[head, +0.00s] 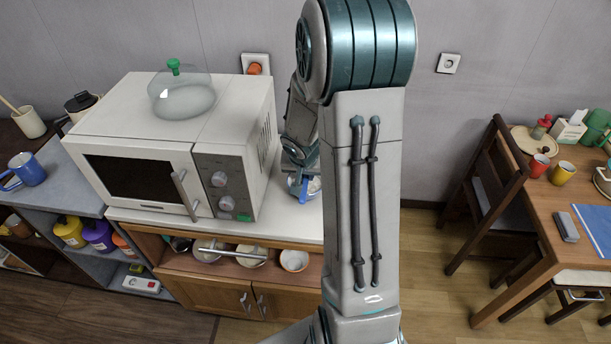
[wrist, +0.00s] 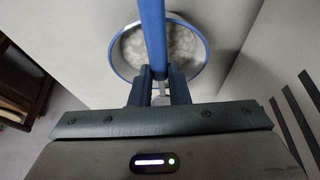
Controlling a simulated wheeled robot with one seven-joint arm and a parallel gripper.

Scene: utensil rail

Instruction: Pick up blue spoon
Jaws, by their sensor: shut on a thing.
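The blue spoon (wrist: 152,35) shows in the wrist view as a long blue bar running from the top edge down to my gripper (wrist: 159,84). My gripper's two fingers are shut on it. Behind the spoon is a white bowl with a blue rim (wrist: 116,66), filled with a pale, grainy content. Whether the spoon's far end touches the content cannot be seen. In the head view the spoon (head: 304,192) is a small blue strip at the bowl (head: 314,186), just right of the microwave. My arm hides part of that spot.
A white microwave (head: 140,128) with a clear green-knobbed lid (head: 182,95) on top stands close to the left of the bowl. The white counter (head: 285,222) is narrow here. A chair (head: 492,195) and a wooden table (head: 560,222) stand at the right.

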